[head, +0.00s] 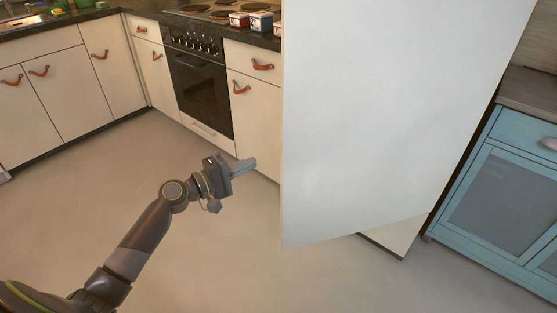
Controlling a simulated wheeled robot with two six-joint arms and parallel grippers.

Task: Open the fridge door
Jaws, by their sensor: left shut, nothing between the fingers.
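The fridge door shows as a tall, plain white panel (375,120) that fills the middle right of the head view. No handle shows on the face turned to me. The panel's lower edge hangs above the floor, and a white lower part of the fridge (402,236) shows beneath it. I cannot tell for sure how far the door stands from the body. My left gripper (251,163) is shut and empty, a little left of the panel's left edge in the picture, with its fingers pointing right toward it. A gap shows between them. My right gripper is out of view.
White cabinets with leather pulls (82,90) and a black oven (202,90) line the back. Several small boxes (261,22) stand on the dark counter. A blue cabinet (500,190) stands at the right. The floor (90,220) around my left arm is clear.

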